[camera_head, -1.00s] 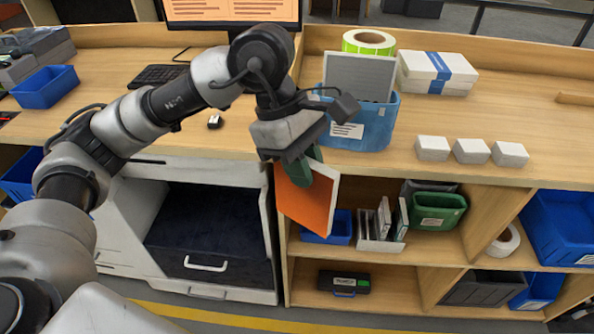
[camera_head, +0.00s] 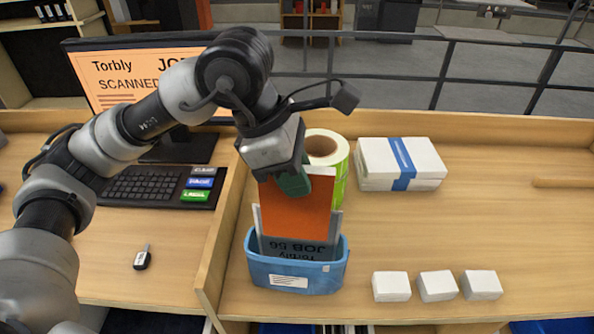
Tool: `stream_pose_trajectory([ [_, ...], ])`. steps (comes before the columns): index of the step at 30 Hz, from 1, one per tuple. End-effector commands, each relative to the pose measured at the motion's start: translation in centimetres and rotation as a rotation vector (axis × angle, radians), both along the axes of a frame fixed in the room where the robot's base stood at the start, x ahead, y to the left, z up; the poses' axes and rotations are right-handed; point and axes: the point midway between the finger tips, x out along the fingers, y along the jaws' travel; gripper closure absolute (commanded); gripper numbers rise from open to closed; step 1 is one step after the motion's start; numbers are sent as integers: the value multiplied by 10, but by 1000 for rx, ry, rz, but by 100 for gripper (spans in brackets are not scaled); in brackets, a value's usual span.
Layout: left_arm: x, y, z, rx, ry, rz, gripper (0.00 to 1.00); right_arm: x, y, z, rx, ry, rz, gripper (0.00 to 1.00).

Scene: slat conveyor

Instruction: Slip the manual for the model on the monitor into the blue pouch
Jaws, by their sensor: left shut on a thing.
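My left gripper (camera_head: 292,182) is shut on the top edge of an orange manual (camera_head: 296,213), which hangs upright over the blue pouch (camera_head: 296,273). The lower end is hidden behind the pouch's front rim. Grey edges of a sheet (camera_head: 338,226) stick up from the pouch beside the manual. The monitor (camera_head: 92,78), partly covered by my arm, reads "Torbly JO..." and "SCANNED". My right gripper is not in view.
A green-white label roll (camera_head: 341,160) stands behind the pouch. A white box with a blue band (camera_head: 400,163) lies to its right, and three small white boxes (camera_head: 437,286) at front right. A keyboard (camera_head: 140,186) and a key fob (camera_head: 143,258) lie left of the wooden divider.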

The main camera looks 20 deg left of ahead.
Motion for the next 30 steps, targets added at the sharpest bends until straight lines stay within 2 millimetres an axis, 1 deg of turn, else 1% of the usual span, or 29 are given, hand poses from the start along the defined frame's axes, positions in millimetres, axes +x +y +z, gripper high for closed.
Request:
stream_pose_trajectory([
  [8,0,0,-13,0,1,1,100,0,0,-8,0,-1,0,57],
  [14,0,0,-29,0,2,0,100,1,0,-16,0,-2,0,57],
  [15,0,0,-34,-1,1,1,100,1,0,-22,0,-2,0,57],
  [30,0,0,-72,0,1,0,100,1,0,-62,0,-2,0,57],
])
